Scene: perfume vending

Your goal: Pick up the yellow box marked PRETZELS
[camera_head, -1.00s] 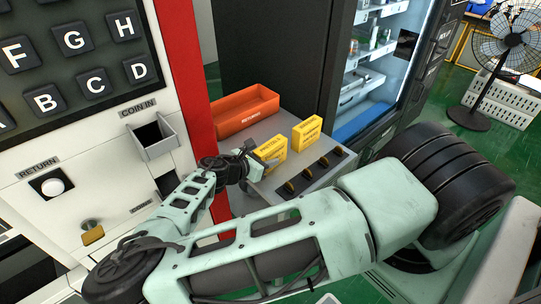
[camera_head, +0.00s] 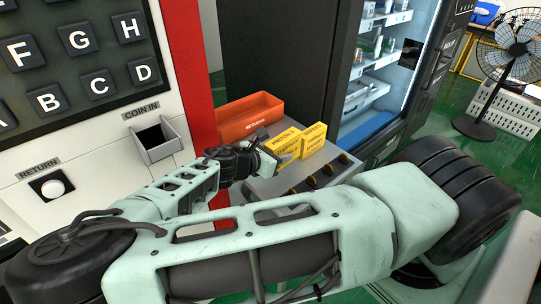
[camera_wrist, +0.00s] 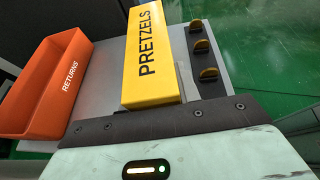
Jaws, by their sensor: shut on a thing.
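The yellow box marked PRETZELS (camera_head: 284,143) is at my gripper (camera_head: 270,160), over the grey counter top. It also fills the upper middle of the wrist view (camera_wrist: 152,55), with its black lettering facing the camera. My gripper is shut on this box at its near end. The fingertips are largely hidden, and I cannot tell clearly whether the box is clear of the counter. A second yellow box (camera_head: 314,138) stands just right of it in the head view; its lettering is too small to read.
An orange bin marked RETURNS (camera_head: 250,118) is behind and left of the boxes and also shows in the wrist view (camera_wrist: 45,85). Several coins stand in a dark strip at the counter's front edge (camera_wrist: 203,47). The red-edged keypad machine (camera_head: 187,60) is close on the left.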

